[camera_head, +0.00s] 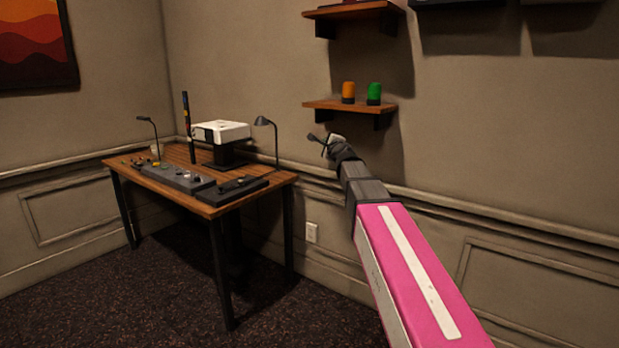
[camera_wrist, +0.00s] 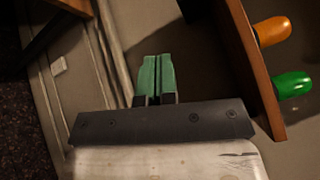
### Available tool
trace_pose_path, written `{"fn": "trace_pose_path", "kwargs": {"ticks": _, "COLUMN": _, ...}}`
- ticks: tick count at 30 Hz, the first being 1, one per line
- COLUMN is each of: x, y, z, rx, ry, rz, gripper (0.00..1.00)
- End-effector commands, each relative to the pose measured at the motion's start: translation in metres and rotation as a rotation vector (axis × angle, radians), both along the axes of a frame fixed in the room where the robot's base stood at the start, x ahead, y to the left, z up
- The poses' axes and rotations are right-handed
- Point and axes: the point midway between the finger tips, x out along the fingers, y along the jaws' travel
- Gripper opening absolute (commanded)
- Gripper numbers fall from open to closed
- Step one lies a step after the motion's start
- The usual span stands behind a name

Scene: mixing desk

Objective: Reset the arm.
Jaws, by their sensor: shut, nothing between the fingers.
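My gripper (camera_head: 319,140) is at the end of my raised pink and grey arm, in the middle of the head view, in front of the wall and just below the small lower shelf. In the wrist view, my gripper (camera_wrist: 157,76) shows two green fingers side by side, shut with nothing between them. The fingers point along the bare wall and touch nothing that I can see.
The lower wall shelf (camera_head: 350,104) holds an orange object (camera_head: 348,92) and a green object (camera_head: 374,93), close to my gripper. A wooden desk (camera_head: 240,197) with a mixing console (camera_head: 178,180), a white device (camera_head: 220,131) and lamps stands left. The dark floor (camera_head: 150,290) in front is clear.

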Motion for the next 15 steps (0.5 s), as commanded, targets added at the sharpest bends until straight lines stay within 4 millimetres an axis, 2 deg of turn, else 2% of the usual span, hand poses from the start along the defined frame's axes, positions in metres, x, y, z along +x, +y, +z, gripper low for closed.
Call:
{"fn": "trace_pose_path", "kwargs": {"ticks": 1, "x": -0.012, "y": -0.001, "z": -0.033, "rx": -0.100, "ry": 0.040, "rz": 0.027, "gripper": 0.00}}
{"fn": "trace_pose_path", "kwargs": {"ticks": 3, "x": -0.025, "y": -0.002, "z": -0.075, "rx": -0.248, "ry": 0.094, "rz": 0.075, "gripper": 0.00}}
{"fn": "trace_pose_path", "kwargs": {"ticks": 8, "x": -0.063, "y": -0.010, "z": -0.170, "rx": -0.572, "ry": 0.222, "rz": 0.211, "gripper": 0.00}}
{"fn": "trace_pose_path", "kwargs": {"ticks": 12, "x": -0.107, "y": -0.024, "z": -0.249, "rx": -0.832, "ry": 0.342, "rz": 0.360, "gripper": 0.00}}
{"fn": "trace_pose_path", "kwargs": {"ticks": 15, "x": -0.145, "y": -0.037, "z": -0.300, "rx": -1.003, "ry": 0.428, "rz": 0.484, "gripper": 0.00}}
